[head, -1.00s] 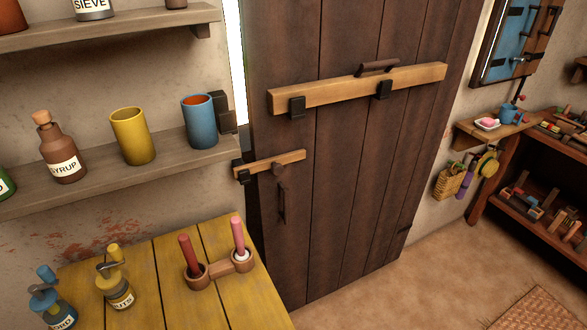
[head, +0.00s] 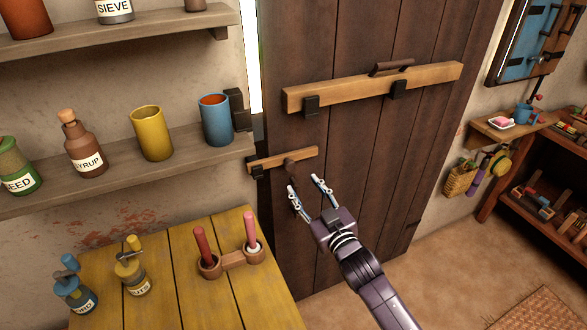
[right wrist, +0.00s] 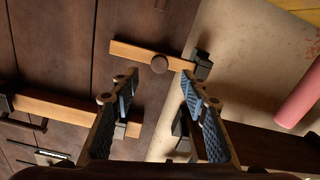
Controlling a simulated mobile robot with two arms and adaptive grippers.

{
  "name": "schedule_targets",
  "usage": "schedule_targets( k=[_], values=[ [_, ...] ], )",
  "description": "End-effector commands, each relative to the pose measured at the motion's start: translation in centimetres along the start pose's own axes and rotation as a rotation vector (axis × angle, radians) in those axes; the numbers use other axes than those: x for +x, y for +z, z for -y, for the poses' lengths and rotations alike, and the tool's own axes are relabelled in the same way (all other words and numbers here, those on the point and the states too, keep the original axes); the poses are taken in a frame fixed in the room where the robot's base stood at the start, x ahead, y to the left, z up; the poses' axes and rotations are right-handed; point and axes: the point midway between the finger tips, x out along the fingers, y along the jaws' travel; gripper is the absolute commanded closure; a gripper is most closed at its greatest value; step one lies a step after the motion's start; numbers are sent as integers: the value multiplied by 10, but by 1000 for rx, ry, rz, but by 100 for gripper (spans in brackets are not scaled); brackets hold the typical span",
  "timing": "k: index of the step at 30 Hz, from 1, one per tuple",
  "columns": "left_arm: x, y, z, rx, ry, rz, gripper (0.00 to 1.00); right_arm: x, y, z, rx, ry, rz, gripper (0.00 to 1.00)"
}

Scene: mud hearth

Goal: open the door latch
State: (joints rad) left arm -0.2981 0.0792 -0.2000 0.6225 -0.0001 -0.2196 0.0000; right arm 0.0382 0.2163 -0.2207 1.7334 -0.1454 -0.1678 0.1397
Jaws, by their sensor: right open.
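The door latch is a small light-wood bar (head: 268,161) with a round brown knob (head: 290,167), low on the left side of the dark plank door (head: 345,135). Its left end reaches a black keeper (head: 256,169) beside the door edge. My right gripper (head: 304,185) is open and empty, its fingertips just below and right of the knob in the head view. In the right wrist view the latch bar (right wrist: 130,52) and knob (right wrist: 159,64) show beyond and between the open fingers (right wrist: 158,80). I cannot tell if they touch. My left gripper is not in view.
A larger wooden bar (head: 350,88) with a brown handle crosses the door higher up.

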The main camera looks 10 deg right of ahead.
Motion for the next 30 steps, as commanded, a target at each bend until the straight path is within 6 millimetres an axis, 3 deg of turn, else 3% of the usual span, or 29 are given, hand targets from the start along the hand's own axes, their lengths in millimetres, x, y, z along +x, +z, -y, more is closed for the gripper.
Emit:
schedule_targets(
  k=[7, 18, 30],
  values=[
    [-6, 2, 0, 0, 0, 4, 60, 25, -8, -1, -1, 1, -12, 59],
    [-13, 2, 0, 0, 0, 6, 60, 72, -6, 0, 0, 0, -8, 59],
    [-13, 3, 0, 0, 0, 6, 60, 78, -5, 0, 0, 0, -8, 59]
  ],
)
